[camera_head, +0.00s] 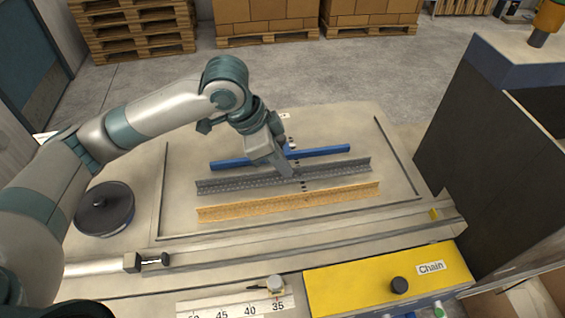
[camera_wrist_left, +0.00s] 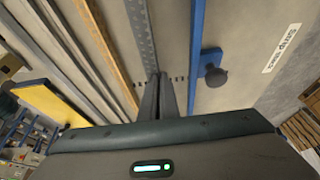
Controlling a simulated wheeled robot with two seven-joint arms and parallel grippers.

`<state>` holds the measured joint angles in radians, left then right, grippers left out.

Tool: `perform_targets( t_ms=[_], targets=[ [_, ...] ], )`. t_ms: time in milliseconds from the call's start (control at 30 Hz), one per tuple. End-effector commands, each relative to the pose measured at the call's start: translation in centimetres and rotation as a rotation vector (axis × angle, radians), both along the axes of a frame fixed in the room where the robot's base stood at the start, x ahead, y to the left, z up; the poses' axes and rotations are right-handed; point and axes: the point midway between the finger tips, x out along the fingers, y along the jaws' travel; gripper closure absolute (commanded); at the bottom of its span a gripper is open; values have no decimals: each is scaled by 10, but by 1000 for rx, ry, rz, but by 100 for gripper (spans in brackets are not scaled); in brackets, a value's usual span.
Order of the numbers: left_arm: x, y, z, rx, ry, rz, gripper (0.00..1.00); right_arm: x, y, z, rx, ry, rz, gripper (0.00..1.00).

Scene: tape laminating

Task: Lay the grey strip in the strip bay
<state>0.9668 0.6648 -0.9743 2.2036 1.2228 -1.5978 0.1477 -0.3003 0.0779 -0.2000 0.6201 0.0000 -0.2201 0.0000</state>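The grey strip (camera_head: 232,184) is a long perforated angle between a blue bar (camera_head: 335,153) and an orange strip (camera_head: 330,197), roughly parallel to both. In the left wrist view the grey strip (camera_wrist_left: 141,32) runs up to my left fingers. My left gripper (camera_head: 287,172) is at the strip's middle, its fingers close together with the strip's edge between them. The fingers also show in the left wrist view (camera_wrist_left: 159,98). The gripper hides a short part of the strip. I cannot tell whether the strip touches the table. A printed label (camera_wrist_left: 281,47), too small to read surely, lies beyond the blue bar.
A dark knob (camera_wrist_left: 214,77) stands beside the blue bar. A rail (camera_head: 330,229) crosses the table's front, before a yellow "Chain" panel (camera_head: 350,282). A round black-topped reel (camera_head: 104,204) stands at left. A dark cabinet (camera_head: 470,130) bounds the right side.

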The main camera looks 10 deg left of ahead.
Motion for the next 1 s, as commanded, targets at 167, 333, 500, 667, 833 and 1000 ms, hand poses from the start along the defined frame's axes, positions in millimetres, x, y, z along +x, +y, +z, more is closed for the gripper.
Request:
perform_targets(
  t_ms=[167,333,500,667,833,1000],
  targets=[
    [0,0,0,0,0,0,100,0,0,0,0,0,0,59],
    [0,0,-1,0,0,0,100,0,0,0,0,0,0,59],
    [0,0,-4,0,1,0,100,0,0,0,0,0,0,59],
    [0,0,-6,0,1,0,100,0,-1,0,-1,0,0,59],
    [0,0,-7,0,0,0,100,0,-2,0,-2,0,1,59],
    [0,0,-7,0,0,0,100,0,-3,0,-3,-1,1,59]
  ],
)
